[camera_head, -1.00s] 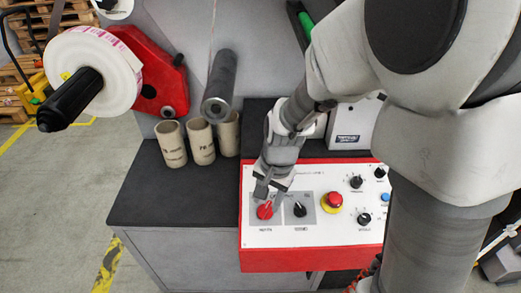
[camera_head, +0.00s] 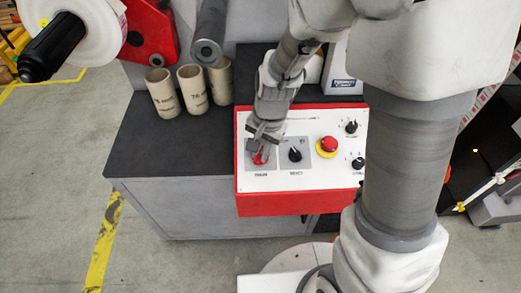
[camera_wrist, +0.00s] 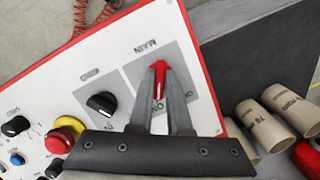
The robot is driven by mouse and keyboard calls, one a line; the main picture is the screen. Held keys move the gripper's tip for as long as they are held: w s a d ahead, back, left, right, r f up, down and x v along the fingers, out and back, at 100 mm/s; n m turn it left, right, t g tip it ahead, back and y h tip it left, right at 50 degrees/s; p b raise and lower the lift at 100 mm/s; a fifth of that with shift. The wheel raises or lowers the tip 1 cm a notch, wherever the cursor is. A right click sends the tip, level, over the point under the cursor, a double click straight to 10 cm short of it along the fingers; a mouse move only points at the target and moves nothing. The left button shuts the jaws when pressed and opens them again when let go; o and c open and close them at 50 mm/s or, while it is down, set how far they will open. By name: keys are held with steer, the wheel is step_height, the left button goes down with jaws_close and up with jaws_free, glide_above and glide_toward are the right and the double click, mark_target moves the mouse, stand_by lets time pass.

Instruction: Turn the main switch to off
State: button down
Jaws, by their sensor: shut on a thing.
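The main switch is a red rotary knob (camera_head: 260,158) on a grey square plate at the left of the white control panel (camera_head: 275,195). In the wrist view the red knob (camera_wrist: 160,68) sits between the two fingers of my gripper (camera_wrist: 160,82), with the word MAIN printed beyond it. My gripper (camera_head: 262,142) reaches down from above and is shut on the knob. A white pointer line on the knob runs toward printed letters that the fingers partly cover, so I cannot tell its exact setting.
A black knob (camera_head: 295,155) on its own plate is close beside the main switch. A red emergency button (camera_head: 328,145) and more black knobs stand farther right. Several cardboard tubes (camera_head: 192,90) stand on the dark tabletop (camera_head: 150,150) at the left.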

steer(key=shift+n, duration=0.3)
steer(key=n+h+p, duration=0.1)
steer(key=n, duration=0.4)
steer(key=n+h, duration=0.1)
steer(key=n, duration=0.4)
steer(key=shift+n+h, duration=0.4)
stand_by(0.5)
steer(key=c, duration=0.9)
jaws_free()
steer(key=shift+o, duration=0.2)
step_height(320, 180, up, 17)
steer(key=s+a+p, duration=0.1)
steer(key=a+p, duration=0.1)
steer(key=shift+r+p, duration=0.15)
steer(key=shift+p, duration=0.25)
